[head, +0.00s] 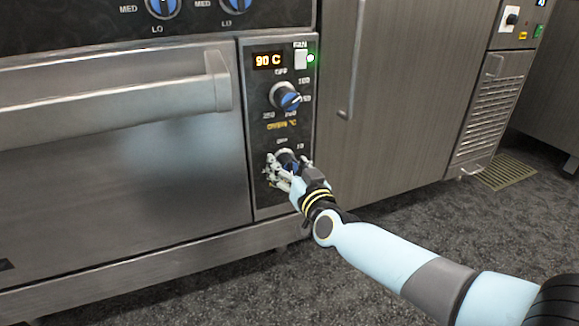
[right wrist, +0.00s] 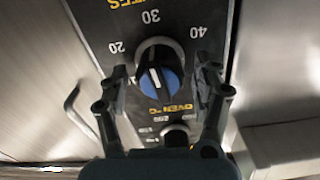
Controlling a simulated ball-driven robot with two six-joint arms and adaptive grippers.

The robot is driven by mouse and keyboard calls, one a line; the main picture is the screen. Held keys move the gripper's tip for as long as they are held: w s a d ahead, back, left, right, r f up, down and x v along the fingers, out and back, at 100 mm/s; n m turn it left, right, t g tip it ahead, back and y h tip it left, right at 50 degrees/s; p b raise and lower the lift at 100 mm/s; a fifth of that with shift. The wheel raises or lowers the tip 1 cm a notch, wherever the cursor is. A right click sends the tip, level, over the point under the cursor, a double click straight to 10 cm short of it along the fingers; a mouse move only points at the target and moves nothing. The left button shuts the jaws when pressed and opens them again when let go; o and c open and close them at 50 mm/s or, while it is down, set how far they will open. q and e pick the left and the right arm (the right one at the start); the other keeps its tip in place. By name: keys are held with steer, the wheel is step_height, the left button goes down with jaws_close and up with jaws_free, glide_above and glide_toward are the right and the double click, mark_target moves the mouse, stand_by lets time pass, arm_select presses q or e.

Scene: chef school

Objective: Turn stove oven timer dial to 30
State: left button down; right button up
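The timer dial (right wrist: 160,82) is a black and blue knob on the dark stove panel. Its numbers 20, 30 and 40 show around it in the right wrist view, with 30 at the top. The dial's white line lies on its upper part, leaning slightly left of 30. My right gripper (right wrist: 162,78) is open, with one finger on each side of the dial and small gaps between. In the head view, my right gripper (head: 286,168) covers most of the timer dial (head: 286,156). My left gripper is not in view.
The oven temperature dial (head: 285,96) sits just above the timer dial, below a display (head: 269,60) reading 90 C and a fan switch (head: 300,60). The oven door handle (head: 110,103) juts out at left. A cabinet (head: 408,100) stands right of the panel.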

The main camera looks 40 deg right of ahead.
steer(key=c, duration=1.1)
steer(key=shift+o, duration=0.2)
steer(key=shift+m, duration=0.7)
steer(key=o, duration=1.2)
